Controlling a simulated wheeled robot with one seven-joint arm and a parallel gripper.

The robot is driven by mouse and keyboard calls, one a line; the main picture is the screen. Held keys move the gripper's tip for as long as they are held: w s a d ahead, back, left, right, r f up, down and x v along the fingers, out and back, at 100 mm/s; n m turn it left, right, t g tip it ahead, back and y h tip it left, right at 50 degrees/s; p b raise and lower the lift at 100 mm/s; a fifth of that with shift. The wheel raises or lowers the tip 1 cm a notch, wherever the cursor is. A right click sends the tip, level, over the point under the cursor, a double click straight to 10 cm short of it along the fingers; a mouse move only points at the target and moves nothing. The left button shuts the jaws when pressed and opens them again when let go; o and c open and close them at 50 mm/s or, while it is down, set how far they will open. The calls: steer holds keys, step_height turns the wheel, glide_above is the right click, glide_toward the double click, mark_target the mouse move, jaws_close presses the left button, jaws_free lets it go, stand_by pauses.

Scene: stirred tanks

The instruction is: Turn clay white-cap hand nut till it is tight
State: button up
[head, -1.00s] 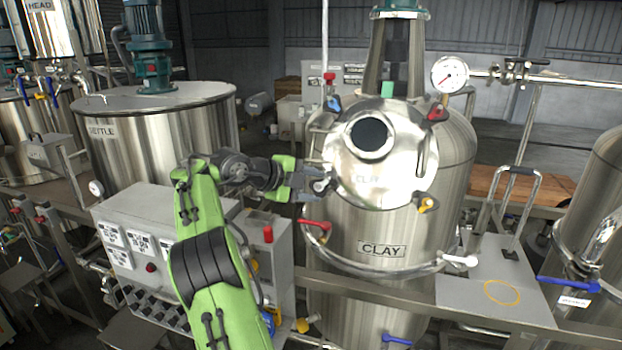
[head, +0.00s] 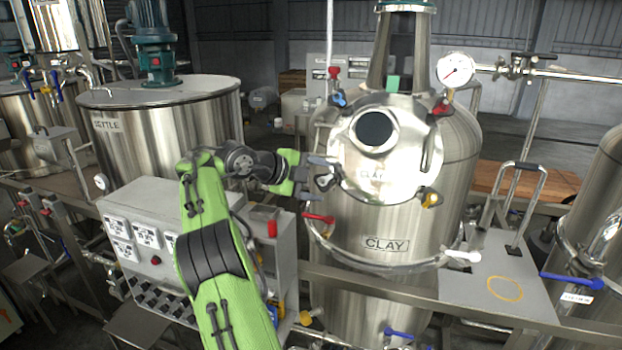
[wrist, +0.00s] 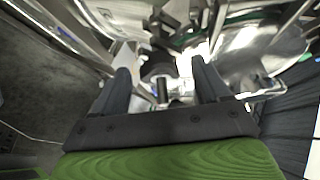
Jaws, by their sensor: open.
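The clay tank (head: 388,275) carries a round shiny lid (head: 418,165) with hand nuts around its rim. The white-cap hand nut (head: 325,182) is at the lid's left edge, partly covered by my gripper, and its white cap is hard to make out. My gripper (head: 316,175) is open at that nut, reaching in from the left with one finger above and one below. In the wrist view my gripper (wrist: 160,72) has its fingers apart, with a dark and metal fitting between and beyond them. I cannot tell whether a finger touches the nut.
Other lid nuts have blue (head: 340,98), red (head: 441,107) and yellow (head: 430,199) caps. A red-handled valve (head: 318,219) sits just below my gripper. A grey control box (head: 150,225) stands under my arm. The settle tank (head: 165,125) is at left.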

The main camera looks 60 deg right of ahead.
steer(key=p+v, duration=0.5)
steer(key=v, duration=1)
steer(key=shift+w+a+p, duration=0.2)
steer(key=shift+a+p, duration=0.1)
steer(key=shift+s+r, duration=0.15)
